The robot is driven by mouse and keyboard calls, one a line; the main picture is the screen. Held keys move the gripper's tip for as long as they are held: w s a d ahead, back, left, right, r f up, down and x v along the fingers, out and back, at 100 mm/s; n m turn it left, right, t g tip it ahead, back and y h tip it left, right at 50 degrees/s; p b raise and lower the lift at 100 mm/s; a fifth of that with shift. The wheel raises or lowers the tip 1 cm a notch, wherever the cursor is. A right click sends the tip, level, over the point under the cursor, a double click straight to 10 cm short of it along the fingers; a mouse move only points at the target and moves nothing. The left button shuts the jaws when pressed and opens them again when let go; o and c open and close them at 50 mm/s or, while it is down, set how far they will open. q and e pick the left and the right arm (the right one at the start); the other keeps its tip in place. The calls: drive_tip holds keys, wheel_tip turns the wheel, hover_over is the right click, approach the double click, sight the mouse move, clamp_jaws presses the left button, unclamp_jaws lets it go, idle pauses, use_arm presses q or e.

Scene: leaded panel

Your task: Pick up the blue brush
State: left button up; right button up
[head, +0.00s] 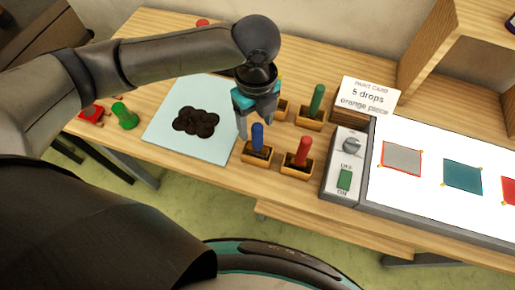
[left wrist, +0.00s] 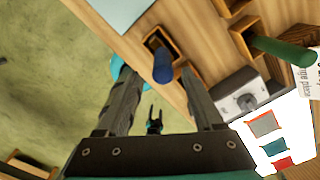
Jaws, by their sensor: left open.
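The blue brush (head: 257,136) stands upright in a small wooden holder (head: 256,156) near the table's front edge, left of the red brush. My left gripper (head: 256,122) is open and empty, pointing down just above and behind the blue brush in the head view. In the left wrist view the blue brush (left wrist: 163,68) shows in the gap between the tips of the open left gripper (left wrist: 162,76), beyond them, with no contact to be seen.
A red brush (head: 303,151) and a green brush (head: 317,99) stand in holders close by; another holder is partly hidden behind my gripper. A switch box (head: 345,165) and lit panel (head: 430,150) lie right. A pale sheet (head: 165,145) with dark lumps lies left.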

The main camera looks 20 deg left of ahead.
sight(257, 138)
use_arm(q)
drive_tip(key=shift+w+d+f, duration=0.1)
drive_tip(key=shift+w+f, duration=0.05)
drive_tip(key=shift+f, duration=3.3)
drive_tip(key=shift+c, duration=0.3)
clamp_jaws()
